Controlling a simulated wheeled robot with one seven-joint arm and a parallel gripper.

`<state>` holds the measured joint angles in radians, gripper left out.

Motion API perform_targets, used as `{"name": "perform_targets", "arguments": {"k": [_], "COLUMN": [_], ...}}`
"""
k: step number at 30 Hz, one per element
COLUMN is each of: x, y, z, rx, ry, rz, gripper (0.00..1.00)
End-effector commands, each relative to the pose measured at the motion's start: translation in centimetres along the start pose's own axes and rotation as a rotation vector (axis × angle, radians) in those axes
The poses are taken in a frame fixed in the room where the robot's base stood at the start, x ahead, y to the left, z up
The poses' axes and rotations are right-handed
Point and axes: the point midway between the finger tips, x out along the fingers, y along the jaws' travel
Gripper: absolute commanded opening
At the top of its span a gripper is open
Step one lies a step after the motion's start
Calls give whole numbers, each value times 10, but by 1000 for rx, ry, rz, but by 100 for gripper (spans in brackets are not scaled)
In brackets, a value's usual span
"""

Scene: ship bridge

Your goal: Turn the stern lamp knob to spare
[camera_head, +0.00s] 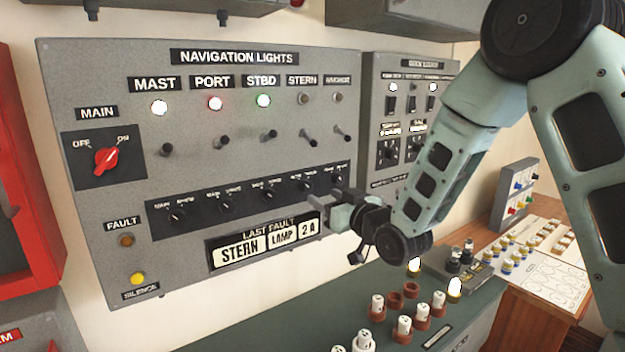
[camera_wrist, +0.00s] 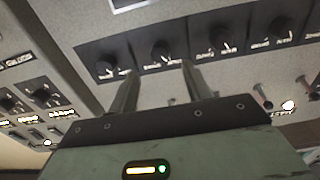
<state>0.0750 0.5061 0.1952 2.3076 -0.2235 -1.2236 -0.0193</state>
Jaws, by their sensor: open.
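The navigation lights panel (camera_head: 75,85) has a row of black selector knobs on a dark strip. The stern lamp knob (camera_head: 306,185) is fourth from the left; its setting is too small to read. In the wrist view, which is upside down, I take the stern knob (camera_wrist: 160,50) as second from the left. My gripper (camera_head: 331,206) is open and empty, just in front of the panel near the strip's right end. In the wrist view its fingertips (camera_wrist: 158,75) point toward that knob, one on each side in the picture, seemingly apart from it.
Neighbouring knobs (camera_wrist: 220,38) sit close on both sides. Toggle switches (camera_head: 310,135) stick out above the strip. The last fault plate (camera_head: 266,245) below reads "STERN LAMP 2A". A green desk (camera_head: 240,325) underneath holds several small bulbs and red sockets (camera_head: 377,309).

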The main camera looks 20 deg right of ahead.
Motion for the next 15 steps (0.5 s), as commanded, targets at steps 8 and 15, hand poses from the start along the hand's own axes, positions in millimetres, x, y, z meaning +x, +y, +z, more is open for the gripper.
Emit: {"name": "perform_targets", "arguments": {"k": [8, 15], "x": [48, 64], "y": [0, 0], "z": [-3, 0], "rx": [1, 1], "ry": [-2, -1], "rz": [0, 0], "gripper": [50, 50]}}
